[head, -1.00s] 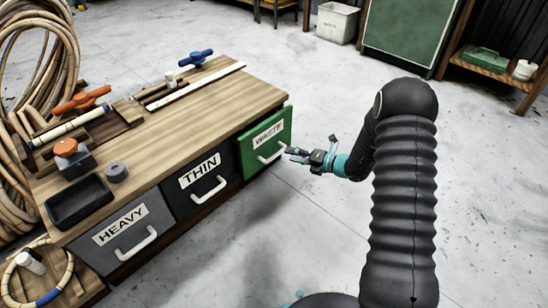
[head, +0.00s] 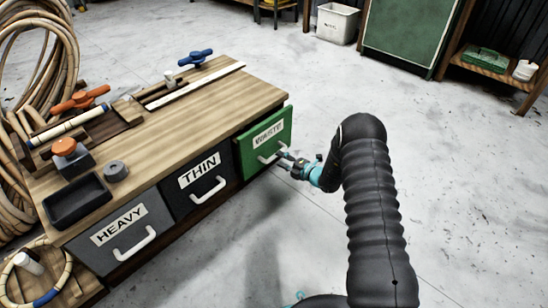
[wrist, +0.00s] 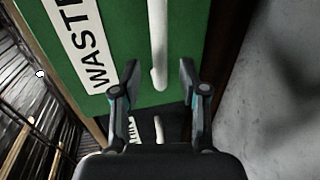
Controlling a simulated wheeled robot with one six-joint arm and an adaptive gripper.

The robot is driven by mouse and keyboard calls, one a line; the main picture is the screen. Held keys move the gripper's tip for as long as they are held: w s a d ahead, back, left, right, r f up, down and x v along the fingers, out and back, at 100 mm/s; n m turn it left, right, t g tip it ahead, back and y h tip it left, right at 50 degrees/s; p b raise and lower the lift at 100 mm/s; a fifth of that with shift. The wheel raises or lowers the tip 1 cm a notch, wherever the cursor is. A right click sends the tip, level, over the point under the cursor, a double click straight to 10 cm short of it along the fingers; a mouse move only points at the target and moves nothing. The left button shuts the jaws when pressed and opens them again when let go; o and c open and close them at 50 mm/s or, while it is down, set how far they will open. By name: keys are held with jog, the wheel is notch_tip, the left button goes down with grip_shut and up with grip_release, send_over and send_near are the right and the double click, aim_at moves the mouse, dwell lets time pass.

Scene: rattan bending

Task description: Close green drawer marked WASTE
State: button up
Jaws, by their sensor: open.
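The green drawer marked WASTE (head: 265,141) is at the right end of the bench front in the head view. Its front stands a little out from the bench. Its white handle (head: 271,156) has my gripper (head: 288,160) close in front of it. In the wrist view the green front (wrist: 125,50) fills the upper middle, with the label at left. The white handle bar (wrist: 158,45) runs down between the open fingers of my gripper (wrist: 158,75). The fingers are apart, one each side of the bar's end; I cannot tell whether they touch it.
The drawers marked THIN (head: 200,181) and HEAVY (head: 125,233) are to the left and look shut. The bench top (head: 180,115) holds clamps, a black tray (head: 77,202) and rattan. The grey floor (head: 450,190) to the right is open.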

aim_at(274, 156)
jog(key=shift+x, duration=2.4)
grip_shut()
